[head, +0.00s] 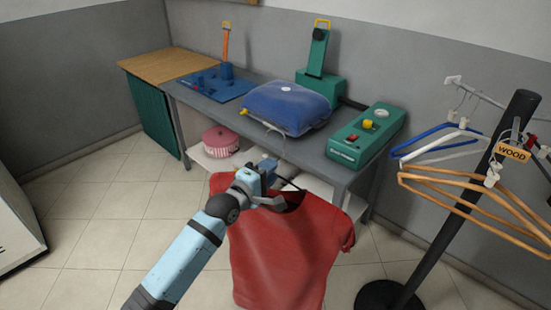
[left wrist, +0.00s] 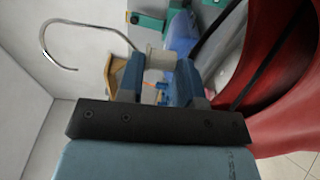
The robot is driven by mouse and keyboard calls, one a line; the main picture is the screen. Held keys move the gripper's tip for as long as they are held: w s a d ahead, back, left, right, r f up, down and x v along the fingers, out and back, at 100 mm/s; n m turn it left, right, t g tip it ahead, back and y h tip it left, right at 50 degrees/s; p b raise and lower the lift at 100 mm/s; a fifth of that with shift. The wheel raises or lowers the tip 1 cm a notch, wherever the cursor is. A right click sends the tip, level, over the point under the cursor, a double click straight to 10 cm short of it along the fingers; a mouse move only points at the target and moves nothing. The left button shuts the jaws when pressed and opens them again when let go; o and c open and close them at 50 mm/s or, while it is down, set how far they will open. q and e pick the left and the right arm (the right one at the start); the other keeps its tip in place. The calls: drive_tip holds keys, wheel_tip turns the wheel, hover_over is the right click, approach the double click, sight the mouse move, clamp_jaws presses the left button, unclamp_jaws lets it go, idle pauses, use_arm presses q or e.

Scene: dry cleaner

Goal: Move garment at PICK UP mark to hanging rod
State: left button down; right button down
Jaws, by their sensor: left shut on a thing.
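A red garment (head: 285,245) hangs from a dark hanger in front of the table, clear of the floor as far as I can see. My left gripper (head: 268,172) is shut on the hanger's neck, just above the collar. The hanger's metal hook (head: 276,138) points up in front of the table edge; it also shows in the left wrist view (left wrist: 45,48). There the fingers (left wrist: 160,75) close around a pale block at the neck, and the red cloth (left wrist: 285,80) is at the right. The hanging rod (head: 485,97) is at the right, by a black post. No PICK UP mark is visible.
Blue (head: 430,135) and wooden hangers (head: 470,205) hang near the black post (head: 470,180), beside a "WOOD" tag (head: 513,149). A grey table (head: 320,160) carries a blue pressing pad (head: 285,107) and a green control box (head: 367,137).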

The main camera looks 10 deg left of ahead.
use_arm(q)
drive_tip(key=s+d+v, duration=0.1)
drive_tip(key=v, duration=0.7)
drive_tip(key=shift+s+d, duration=0.2)
drive_tip(key=shift+d, duration=0.1)
drive_tip(key=shift+r, duration=0.1)
